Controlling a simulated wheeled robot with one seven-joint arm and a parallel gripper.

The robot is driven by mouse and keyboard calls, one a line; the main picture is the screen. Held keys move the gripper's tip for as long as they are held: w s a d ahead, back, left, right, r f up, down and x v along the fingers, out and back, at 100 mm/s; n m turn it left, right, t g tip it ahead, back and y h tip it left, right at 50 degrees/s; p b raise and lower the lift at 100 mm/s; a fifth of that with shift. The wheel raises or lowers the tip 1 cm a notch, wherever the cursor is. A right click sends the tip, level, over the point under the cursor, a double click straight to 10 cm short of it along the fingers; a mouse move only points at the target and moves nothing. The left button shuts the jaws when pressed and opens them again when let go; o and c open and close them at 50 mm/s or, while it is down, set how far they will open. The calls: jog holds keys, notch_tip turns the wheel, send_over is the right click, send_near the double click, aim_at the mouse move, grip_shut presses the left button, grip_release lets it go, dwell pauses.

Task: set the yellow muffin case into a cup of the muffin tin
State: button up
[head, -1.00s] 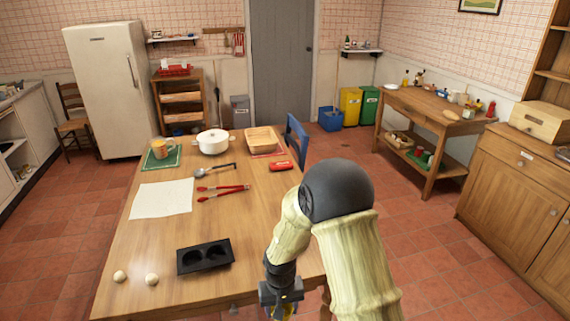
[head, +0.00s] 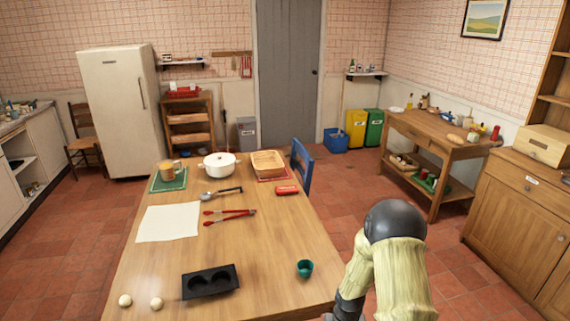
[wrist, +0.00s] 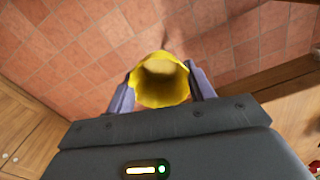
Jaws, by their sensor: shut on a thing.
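The yellow muffin case (wrist: 160,92) is between the two fingers of my gripper (wrist: 160,90) in the wrist view, its open mouth facing the camera. The gripper is shut on it, and tiled floor shows behind. In the head view the gripper and the yellow case are hidden, below the picture or behind my arm at the lower right. The black muffin tin (head: 210,282) lies on the table's near part with two cups visible, both looking empty. A teal muffin case (head: 305,268) stands on the table right of the tin.
Two pale balls (head: 140,302) lie left of the tin. Red tongs (head: 229,215), a spoon (head: 220,195), white paper (head: 168,222), a white pot (head: 219,165) and a basket (head: 268,163) are farther back on the wooden table (head: 240,250). The table between tongs and tin is clear.

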jog(key=s+f, duration=0.4)
jog(key=f, duration=1.1)
